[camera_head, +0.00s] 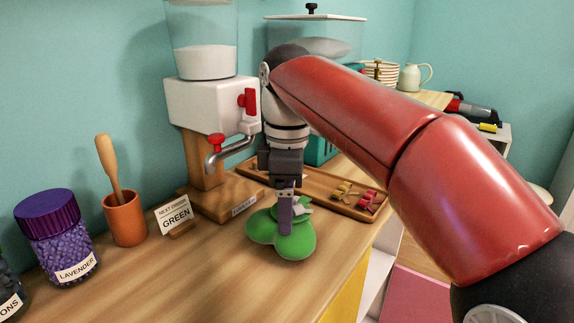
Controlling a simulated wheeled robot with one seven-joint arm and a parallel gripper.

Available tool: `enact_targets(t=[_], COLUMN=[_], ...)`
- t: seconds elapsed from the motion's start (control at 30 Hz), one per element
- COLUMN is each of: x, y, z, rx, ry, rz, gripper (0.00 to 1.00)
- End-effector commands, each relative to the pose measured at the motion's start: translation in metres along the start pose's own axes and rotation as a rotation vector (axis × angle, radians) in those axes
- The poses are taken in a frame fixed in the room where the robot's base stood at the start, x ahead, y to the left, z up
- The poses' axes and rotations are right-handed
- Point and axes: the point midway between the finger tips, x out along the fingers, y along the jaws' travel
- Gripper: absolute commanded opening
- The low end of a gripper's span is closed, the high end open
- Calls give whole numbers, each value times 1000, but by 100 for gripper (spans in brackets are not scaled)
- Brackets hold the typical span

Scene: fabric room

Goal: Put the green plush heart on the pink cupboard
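The green plush heart (294,247) lies on the wooden counter, in front of the wooden tray. It is a rounded, lobed green shape with a small whitish piece near its top. My gripper (286,222) points down over its middle, and a finger overlaps it in the picture. The fingers show nearly edge-on, so I cannot tell whether they are open or shut on it. A flat pink surface (415,297) shows low at the lower right, beyond the counter edge; it may be the pink cupboard, but most of it is hidden by my arm.
A white dispenser (205,105) with a red tap stands behind the heart. Left are a sign (175,216) reading GREEN, an orange pot (124,219) and a lavender jar (60,238). The wooden tray (325,190) holds small colored pieces. The front counter is bare.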

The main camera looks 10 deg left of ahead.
Motion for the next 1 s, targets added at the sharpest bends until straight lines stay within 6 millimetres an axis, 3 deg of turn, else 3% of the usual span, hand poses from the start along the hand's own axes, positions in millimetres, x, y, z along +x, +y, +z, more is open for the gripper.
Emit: enact_targets(t=[0.2,0.4,0.87,1.0], x=[-44,-68,-78,-76], y=[1,1,0,-7], z=[-1,-1,1,14], rx=[-1,-1,6,103], ry=[2,0,-1,-14], rz=[2,1,2,39], gripper=[84,84,84,84])
